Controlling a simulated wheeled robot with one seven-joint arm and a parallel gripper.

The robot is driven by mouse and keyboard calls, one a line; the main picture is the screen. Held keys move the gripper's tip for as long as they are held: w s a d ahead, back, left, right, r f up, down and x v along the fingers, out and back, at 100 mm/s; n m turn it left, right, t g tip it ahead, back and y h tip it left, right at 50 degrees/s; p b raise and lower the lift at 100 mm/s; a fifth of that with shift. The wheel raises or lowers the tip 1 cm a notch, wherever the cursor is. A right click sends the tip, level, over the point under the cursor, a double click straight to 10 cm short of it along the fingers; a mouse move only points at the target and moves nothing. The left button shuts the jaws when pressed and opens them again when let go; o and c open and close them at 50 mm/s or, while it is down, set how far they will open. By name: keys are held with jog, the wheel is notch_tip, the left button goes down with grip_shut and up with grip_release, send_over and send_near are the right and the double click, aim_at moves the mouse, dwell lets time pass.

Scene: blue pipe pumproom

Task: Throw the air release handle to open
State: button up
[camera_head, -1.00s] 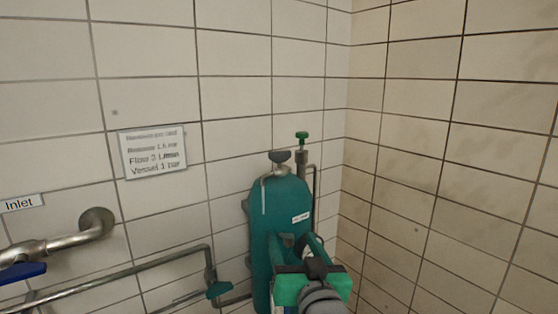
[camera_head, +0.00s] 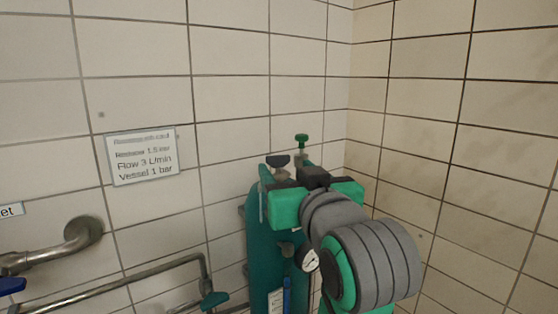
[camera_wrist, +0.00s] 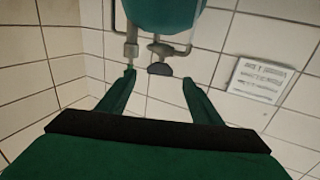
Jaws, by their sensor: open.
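A teal vessel (camera_head: 262,245) stands in the corner. On its top is a dark knob-like handle (camera_head: 278,160). No label here tells which one is the air release. My gripper (camera_head: 287,172) is at the vessel's top, partly hiding it. In the wrist view my gripper (camera_wrist: 159,84) is open, with the dark handle (camera_wrist: 160,69) lying between and just beyond its fingertips. The left fingertip there overlaps a metal pipe fitting (camera_wrist: 131,50). I cannot tell whether they touch.
A pressure gauge (camera_head: 307,260) is on the vessel's front. A sign (camera_head: 143,156) is on the left wall. A pipe (camera_head: 150,278) with a green lever (camera_head: 214,300) runs left of the vessel. A blue lever (camera_head: 12,285) is at far left. Tiled walls close the corner.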

aim_at(279, 161)
jog(key=x, duration=0.7)
jog(key=shift+w+a, duration=0.15)
jog(key=shift+w, duration=0.15)
jog(key=c, duration=1.1)
